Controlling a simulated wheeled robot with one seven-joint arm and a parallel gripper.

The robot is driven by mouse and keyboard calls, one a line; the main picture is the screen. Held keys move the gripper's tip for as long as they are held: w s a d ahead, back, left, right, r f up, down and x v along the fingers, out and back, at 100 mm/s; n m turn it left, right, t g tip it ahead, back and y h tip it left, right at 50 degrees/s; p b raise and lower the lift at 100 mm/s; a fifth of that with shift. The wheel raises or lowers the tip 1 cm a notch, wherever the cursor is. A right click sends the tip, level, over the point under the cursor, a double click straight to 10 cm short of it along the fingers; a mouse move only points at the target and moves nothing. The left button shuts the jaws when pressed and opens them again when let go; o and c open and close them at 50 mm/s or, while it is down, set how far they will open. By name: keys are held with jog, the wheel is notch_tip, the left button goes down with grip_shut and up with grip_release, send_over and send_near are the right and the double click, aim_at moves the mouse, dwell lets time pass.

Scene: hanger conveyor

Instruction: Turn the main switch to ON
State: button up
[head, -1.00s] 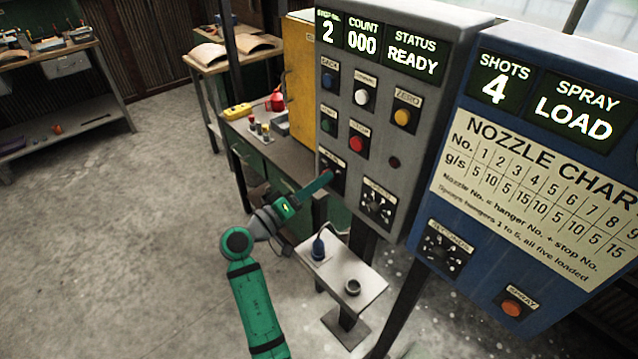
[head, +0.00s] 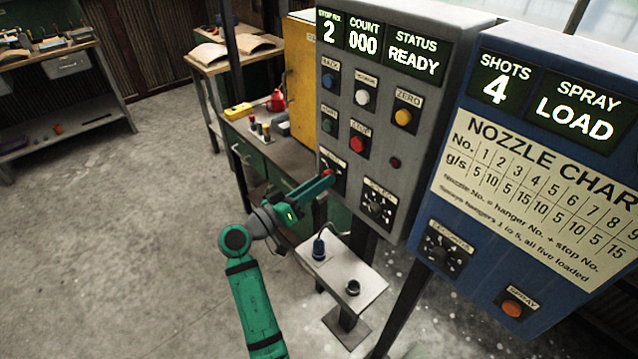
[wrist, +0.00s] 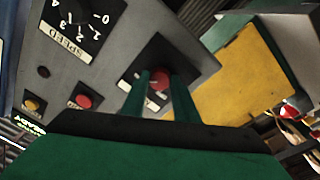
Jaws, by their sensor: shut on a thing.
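The main switch is a red knob (wrist: 160,78) on a dark plate (wrist: 158,60) at the lower left of the grey control panel. In the wrist view the knob sits between the two green fingers of my gripper (wrist: 162,84), which is shut on it. In the head view my gripper (head: 322,182) reaches the panel from the left, and a bit of the red knob (head: 327,173) shows at the fingertips. The fingers hide part of the switch plate, and I cannot read its ON or OFF marks.
The grey panel (head: 352,95) shows stop number 2, count 000 and READY. A speed dial (head: 377,207) sits right of the switch. A blue spray panel (head: 590,100) stands further right.

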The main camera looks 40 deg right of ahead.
jog(key=shift+f, duration=0.1)
jog(key=o, duration=1.1)
jog(key=shift+c, duration=0.2)
jog(key=a, duration=1)
jog(key=shift+s+a+f, duration=0.4)
jog(key=shift+s+f, duration=0.05)
